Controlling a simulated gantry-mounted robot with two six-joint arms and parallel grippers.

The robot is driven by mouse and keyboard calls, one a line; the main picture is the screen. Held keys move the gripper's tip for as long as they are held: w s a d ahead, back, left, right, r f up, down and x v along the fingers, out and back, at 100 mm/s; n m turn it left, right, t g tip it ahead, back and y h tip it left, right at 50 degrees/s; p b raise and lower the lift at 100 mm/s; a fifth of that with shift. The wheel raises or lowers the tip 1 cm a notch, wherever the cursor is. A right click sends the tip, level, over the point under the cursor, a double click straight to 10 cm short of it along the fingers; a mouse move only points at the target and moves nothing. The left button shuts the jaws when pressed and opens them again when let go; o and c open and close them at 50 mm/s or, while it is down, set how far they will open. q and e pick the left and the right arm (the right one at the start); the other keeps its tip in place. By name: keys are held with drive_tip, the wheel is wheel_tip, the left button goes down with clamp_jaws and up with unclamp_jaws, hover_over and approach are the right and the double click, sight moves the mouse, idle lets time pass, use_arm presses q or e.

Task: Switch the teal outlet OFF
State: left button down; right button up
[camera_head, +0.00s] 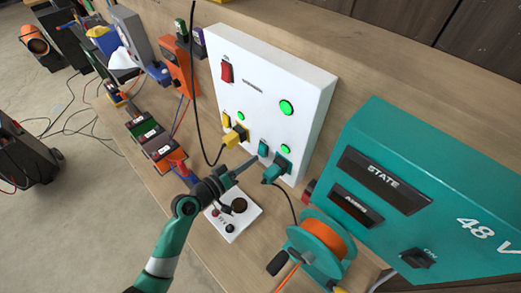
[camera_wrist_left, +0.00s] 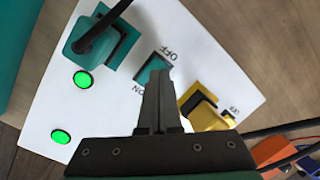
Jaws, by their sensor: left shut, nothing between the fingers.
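The white panel (camera_head: 250,80) carries a teal rocker switch (camera_head: 263,148) beside the teal outlet with a teal plug (camera_head: 273,172) in it. In the left wrist view the teal switch (camera_wrist_left: 152,70) sits between the labels OFF and ON, and the teal plug (camera_wrist_left: 92,38) is at upper left. A green light (camera_head: 285,149) near the teal outlet is lit; it also glows in the wrist view (camera_wrist_left: 83,82). My left gripper (camera_head: 254,160) is shut and empty, its tips close to the teal switch; I cannot tell whether they touch. My right gripper is out of view.
A yellow plug (camera_head: 235,137) sits in its outlet left of the teal switch, with a yellow switch (camera_head: 226,118) above. A red switch (camera_head: 227,71) is higher up. A teal 48 V box (camera_head: 440,200) and an orange cable reel (camera_head: 322,245) stand at right.

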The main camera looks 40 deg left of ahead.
use_arm(q)
drive_tip(key=shift+w+f+b, duration=0.2)
drive_tip(key=shift+w+b, duration=0.2)
drive_tip(key=shift+w, duration=0.65)
idle(0.4)
drive_tip(key=shift+s+r+p, duration=0.25)
drive_tip(key=shift+s+p, duration=0.15)
drive_tip(key=shift+s, duration=0.9)
drive_tip(key=s, duration=0.4)
drive_tip(key=shift+s+a+r+p, duration=0.2)
drive_tip(key=shift+a+r+p, duration=0.05)
drive_tip(key=shift+r+p, duration=0.05)
